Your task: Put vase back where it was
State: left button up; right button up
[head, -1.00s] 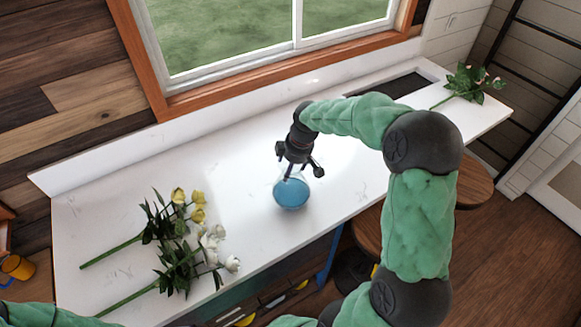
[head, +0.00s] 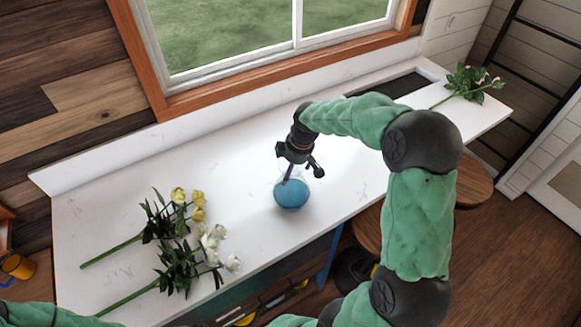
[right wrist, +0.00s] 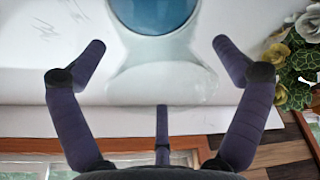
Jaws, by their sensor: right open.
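The vase (head: 291,194) is clear glass with blue in its round lower part. It stands upright on the white counter (head: 110,215), near the front edge at the middle. My right gripper (head: 299,168) is just above and behind it, pointing down. In the right wrist view the vase (right wrist: 155,14) shows at the top, with its clear flared part between and beyond the open fingers (right wrist: 160,62). The fingers appear apart from the glass on both sides. Of my left arm only a green part shows at the lower left; its gripper is out of view.
Yellow flowers (head: 180,200) and white flowers (head: 210,245) lie on the counter's left part. A pink-budded stem (head: 468,80) lies at the far right end, past the dark sink (head: 400,86). A round wooden stool (head: 475,184) stands in front. The counter between is clear.

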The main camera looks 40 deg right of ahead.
jog(key=v, duration=1.2)
